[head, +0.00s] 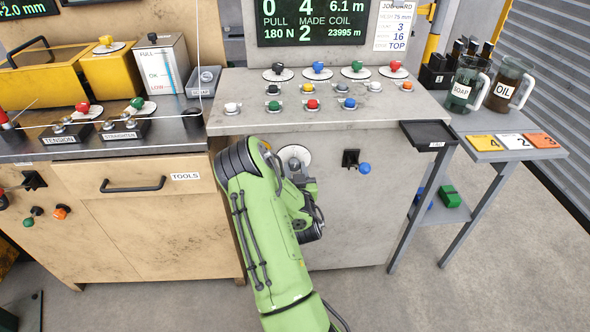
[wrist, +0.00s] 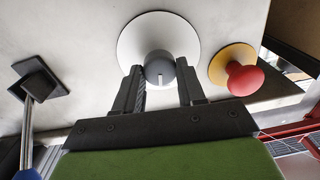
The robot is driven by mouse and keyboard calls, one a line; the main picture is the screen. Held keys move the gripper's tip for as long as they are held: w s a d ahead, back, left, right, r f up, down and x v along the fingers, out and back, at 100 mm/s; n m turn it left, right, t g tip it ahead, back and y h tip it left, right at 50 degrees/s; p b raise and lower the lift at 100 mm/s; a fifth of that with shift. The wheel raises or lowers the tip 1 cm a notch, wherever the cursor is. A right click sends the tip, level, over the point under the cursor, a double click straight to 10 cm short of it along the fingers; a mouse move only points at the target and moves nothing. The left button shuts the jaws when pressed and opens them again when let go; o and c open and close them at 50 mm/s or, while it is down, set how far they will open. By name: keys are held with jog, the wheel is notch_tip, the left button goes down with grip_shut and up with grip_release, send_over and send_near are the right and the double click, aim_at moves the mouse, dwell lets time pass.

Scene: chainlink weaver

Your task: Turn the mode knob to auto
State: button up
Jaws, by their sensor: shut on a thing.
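A grey knob (wrist: 160,70) with a white pointer line sits at the middle of a round white dial plate (wrist: 140,35) on the grey cabinet front. The pointer line points toward the bottom of the wrist view. My gripper (wrist: 161,77) has one finger on each side of the knob and is shut on it. No auto mark or other lettering on the dial is legible. In the head view, the white dial (head: 295,153) shows just beyond my green arm, which hides part of it and most of my gripper.
In the wrist view, a red mushroom button (wrist: 245,80) on a yellow plate is close on the right, and a lever (wrist: 30,110) is on the left. In the head view, this lever's blue ball (head: 365,168) is right of the dial. The console top (head: 330,115) overhangs above.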

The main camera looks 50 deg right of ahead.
jog(key=m+p, duration=0.1)
jog(key=m, duration=0.3)
jog(key=shift+m, duration=0.3)
jog(key=shift+f+m, duration=0.1)
jog(key=shift+m, duration=2.5)
jog(key=shift+h, duration=0.3)
jog(key=o, duration=1.1)
jog(key=shift+c, duration=0.2)
